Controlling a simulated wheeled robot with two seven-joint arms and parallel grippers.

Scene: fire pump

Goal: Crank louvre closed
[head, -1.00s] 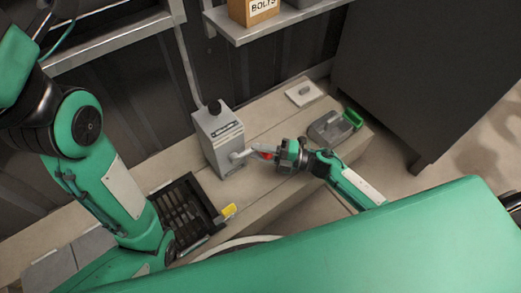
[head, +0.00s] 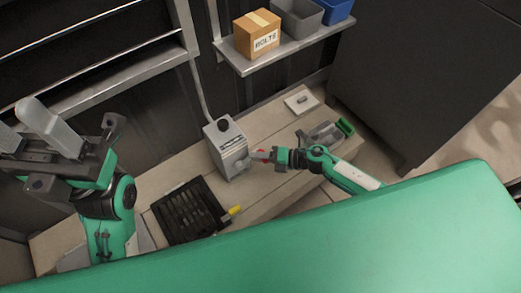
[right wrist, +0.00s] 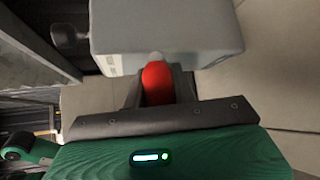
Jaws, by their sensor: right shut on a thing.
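A grey crank box (head: 228,155) with a black knob on top stands on the bench. Its crank has a red handle (head: 263,155), mostly hidden by my right gripper (head: 268,156). In the right wrist view the red handle (right wrist: 157,85) sits between the fingers, in front of the grey box (right wrist: 165,30). My right gripper is shut on the handle. My left gripper (head: 25,120) is raised at the far left, open and empty, with its pale fingers apart. A dark framed opening with pale horizontal bars (head: 85,50), perhaps the louvre, is at upper left; its slat angle is unclear.
A black slatted tray (head: 188,212) with a yellow piece lies on the bench left of my right arm. A grey item with a green part (head: 343,127) and a white plate (head: 301,100) lie to the right. A shelf above holds a BOLTS box (head: 257,36) and bins.

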